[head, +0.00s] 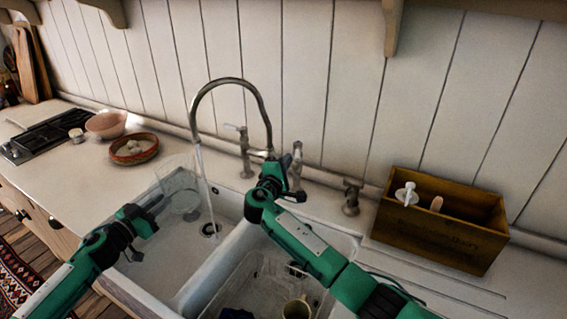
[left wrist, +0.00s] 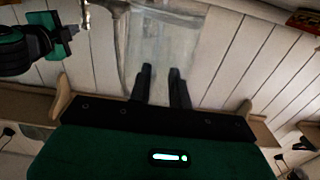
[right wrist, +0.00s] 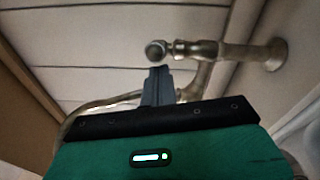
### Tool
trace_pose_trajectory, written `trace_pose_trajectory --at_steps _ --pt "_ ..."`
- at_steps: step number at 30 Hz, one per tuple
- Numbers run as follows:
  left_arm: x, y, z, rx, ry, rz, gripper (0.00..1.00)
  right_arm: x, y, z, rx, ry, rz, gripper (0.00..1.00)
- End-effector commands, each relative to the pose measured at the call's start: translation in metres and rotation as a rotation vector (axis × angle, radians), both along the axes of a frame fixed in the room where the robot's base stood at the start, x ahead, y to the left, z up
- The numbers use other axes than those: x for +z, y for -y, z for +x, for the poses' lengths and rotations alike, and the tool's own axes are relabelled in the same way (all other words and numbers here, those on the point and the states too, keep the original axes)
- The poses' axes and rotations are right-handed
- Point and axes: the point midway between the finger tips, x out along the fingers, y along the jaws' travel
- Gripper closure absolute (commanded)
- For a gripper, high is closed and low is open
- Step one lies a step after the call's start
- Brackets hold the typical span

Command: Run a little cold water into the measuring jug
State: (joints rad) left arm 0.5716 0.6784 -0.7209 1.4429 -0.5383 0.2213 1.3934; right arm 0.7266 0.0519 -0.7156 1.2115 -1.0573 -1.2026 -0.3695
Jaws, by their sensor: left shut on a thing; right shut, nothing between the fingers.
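The clear measuring jug (head: 181,190) is at the left basin of the sink. My left gripper (head: 157,203) is shut on it; in the left wrist view the see-through jug (left wrist: 165,45) is between the fingers (left wrist: 163,82). A thin stream of water (head: 204,180) falls from the tall arched tap (head: 233,81) along the jug's right side in the head view; I cannot tell whether it enters the jug. My right gripper (head: 271,163) is shut and empty beside the right tap handle (head: 297,160). The right wrist view shows its closed fingers (right wrist: 158,84) close to metal tap parts (right wrist: 205,49).
The left tap handle (head: 242,145) stands behind the sink. The right basin holds a mug (head: 297,308) and a dark item. A wooden box (head: 440,232) stands right, and a bowl (head: 134,148) left. A short metal fitting (head: 351,197) stands near the box.

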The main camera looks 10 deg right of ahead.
Motion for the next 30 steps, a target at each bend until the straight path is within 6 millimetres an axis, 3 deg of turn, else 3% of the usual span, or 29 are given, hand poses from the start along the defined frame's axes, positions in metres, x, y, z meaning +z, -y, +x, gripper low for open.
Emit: trace_pose_trajectory --at_steps 30 --pt "0.001 0.0 0.0 0.0 0.001 -0.001 1.0 -0.001 0.013 -0.007 0.153 -0.002 0.0 1.0"
